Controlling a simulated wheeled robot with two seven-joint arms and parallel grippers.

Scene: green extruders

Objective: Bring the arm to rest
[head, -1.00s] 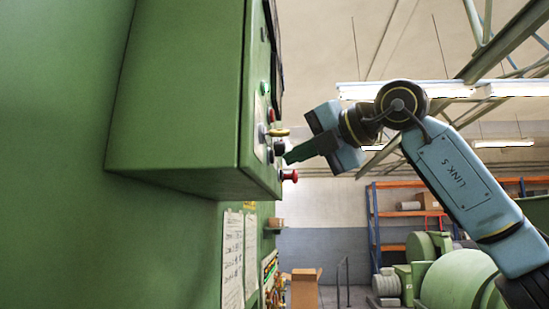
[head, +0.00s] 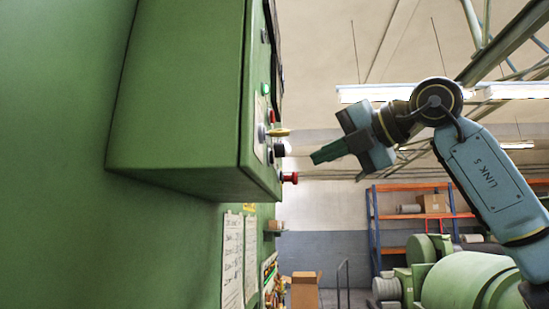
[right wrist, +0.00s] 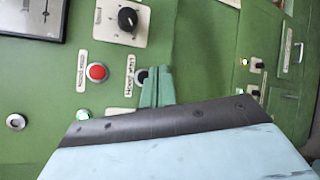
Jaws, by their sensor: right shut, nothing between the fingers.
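My right gripper (head: 316,156) is in the middle of the head view, its green fingers together and pointing left at the control box (head: 185,95). A gap separates the fingertips from the buttons on the box's face. Nothing shows between the fingers. In the right wrist view the shut fingers (right wrist: 157,85) overlap the edge of a dark button (right wrist: 141,76) and hide part of it. My left gripper is not in view.
The box's face carries a red button (head: 290,177), a yellow knob (head: 279,132) and a green lamp (head: 265,88). A black dial (right wrist: 127,18) shows in the right wrist view. Orange-and-blue shelving (head: 372,225) and green machines (head: 465,280) stand further back. Open air surrounds my right arm.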

